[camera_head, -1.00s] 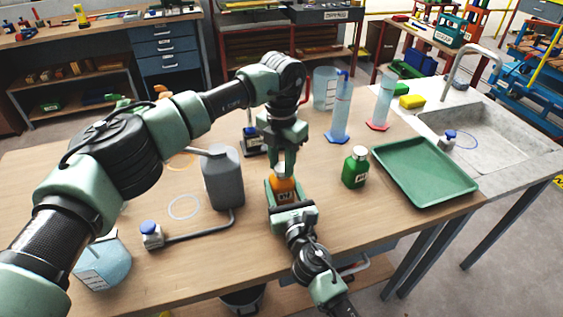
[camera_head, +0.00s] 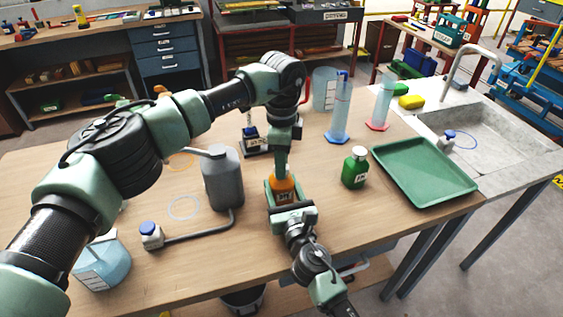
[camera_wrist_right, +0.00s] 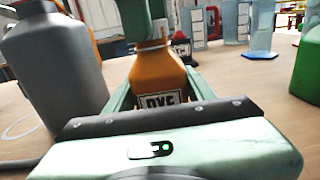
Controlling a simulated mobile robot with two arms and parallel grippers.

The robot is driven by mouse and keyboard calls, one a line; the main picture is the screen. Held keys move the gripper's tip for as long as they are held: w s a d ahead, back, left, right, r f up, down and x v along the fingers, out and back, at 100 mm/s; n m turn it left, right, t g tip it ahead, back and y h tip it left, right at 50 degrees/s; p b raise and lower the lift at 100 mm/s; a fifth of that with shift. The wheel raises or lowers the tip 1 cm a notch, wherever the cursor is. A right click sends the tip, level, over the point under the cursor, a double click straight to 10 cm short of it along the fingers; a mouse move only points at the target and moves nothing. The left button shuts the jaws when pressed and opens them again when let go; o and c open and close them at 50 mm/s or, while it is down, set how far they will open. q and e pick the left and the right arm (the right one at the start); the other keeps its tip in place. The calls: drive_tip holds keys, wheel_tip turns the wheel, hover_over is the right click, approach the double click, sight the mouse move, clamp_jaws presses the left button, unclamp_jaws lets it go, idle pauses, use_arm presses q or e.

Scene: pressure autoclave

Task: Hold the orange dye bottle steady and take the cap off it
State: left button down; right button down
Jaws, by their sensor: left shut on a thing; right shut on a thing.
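The orange dye bottle (camera_head: 284,186) stands upright on the bench and also shows in the right wrist view (camera_wrist_right: 157,72), with its DYE label facing that camera. My right gripper (camera_head: 283,193) comes from the near side, shut on the bottle's body with a finger along each side. My left gripper (camera_head: 281,170) points straight down over the bottle and is shut on the cap at its top. The left fingers hide the cap in both views. I cannot tell whether the cap is loose on the neck.
A grey jug (camera_head: 223,180) stands close on the left. A green bottle (camera_head: 355,170) stands to the right, with a green tray (camera_head: 424,172) beyond it. Measuring cylinders (camera_head: 340,108) stand behind. A sink (camera_head: 480,140) is at the right.

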use_arm(q)
drive_tip(key=shift+r, duration=0.15)
idle(0.6)
drive_tip(key=shift+r, duration=1)
drive_tip(key=shift+r, duration=2)
use_arm(e)
drive_tip(key=shift+c, duration=2.2)
unclamp_jaws()
drive_tip(key=shift+s, duration=0.1)
use_arm(q)
drive_tip(key=shift+f, duration=0.25)
use_arm(e)
drive_tip(key=v, duration=1)
drive_tip(key=shift+s+d+f, duration=0.1)
use_arm(q)
drive_tip(key=shift+f, duration=0.1)
use_arm(e)
drive_tip(key=shift+v, duration=0.8)
